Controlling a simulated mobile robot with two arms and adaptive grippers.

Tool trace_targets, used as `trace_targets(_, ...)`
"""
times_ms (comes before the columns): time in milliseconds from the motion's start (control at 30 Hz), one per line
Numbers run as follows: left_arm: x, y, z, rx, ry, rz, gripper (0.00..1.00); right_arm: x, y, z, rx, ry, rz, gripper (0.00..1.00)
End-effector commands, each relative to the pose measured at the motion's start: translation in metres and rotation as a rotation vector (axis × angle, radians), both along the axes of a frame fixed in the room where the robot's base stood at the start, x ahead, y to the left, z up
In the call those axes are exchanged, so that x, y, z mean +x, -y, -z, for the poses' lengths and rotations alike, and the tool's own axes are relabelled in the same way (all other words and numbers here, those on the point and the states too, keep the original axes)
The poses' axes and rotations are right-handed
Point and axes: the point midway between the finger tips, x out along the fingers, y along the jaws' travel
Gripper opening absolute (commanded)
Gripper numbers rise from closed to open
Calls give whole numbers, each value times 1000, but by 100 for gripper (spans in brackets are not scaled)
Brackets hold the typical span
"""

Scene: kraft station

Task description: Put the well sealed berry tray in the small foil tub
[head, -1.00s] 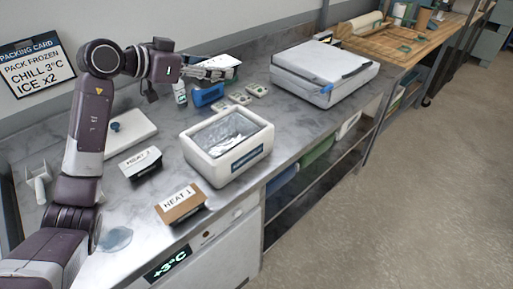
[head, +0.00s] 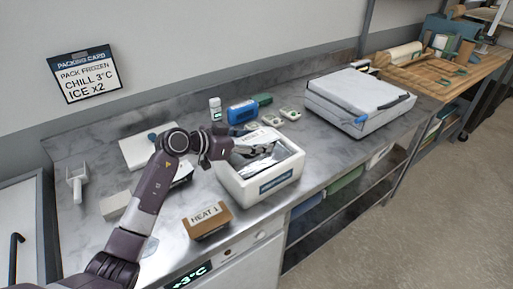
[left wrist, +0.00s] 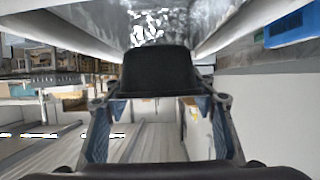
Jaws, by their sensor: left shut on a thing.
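The small foil tub (head: 240,187) is a white box with a foil lining, open at the top, in the middle of the counter. Its foil also shows in the left wrist view (left wrist: 155,22). My left gripper (head: 262,148) is over the tub's opening. In the left wrist view a black tray (left wrist: 158,72) sits between my left gripper's fingers (left wrist: 160,108), which are shut on it. Its lid and seal are not clear from here. My right gripper is not in view.
A box marked HEAT 1 (head: 207,222) stands left of the tub at the front. A dark tray (head: 182,174) is partly hidden behind my arm. Small packs (head: 289,113), a blue object (head: 243,111) and a bottle (head: 215,108) stand behind. A large white case (head: 358,100) is right.

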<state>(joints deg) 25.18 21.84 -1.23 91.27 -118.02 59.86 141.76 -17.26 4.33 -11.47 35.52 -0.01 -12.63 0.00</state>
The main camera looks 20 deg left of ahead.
Motion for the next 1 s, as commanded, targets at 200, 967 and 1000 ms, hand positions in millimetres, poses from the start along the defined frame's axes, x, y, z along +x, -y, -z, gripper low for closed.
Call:
trace_targets(200,0,0,29,-3,-2,-2,23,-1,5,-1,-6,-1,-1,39)
trace_targets(967,0,0,42,-1,0,0,23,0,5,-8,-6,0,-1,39)
trace_targets(1000,0,0,43,0,-1,0,53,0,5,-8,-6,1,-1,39)
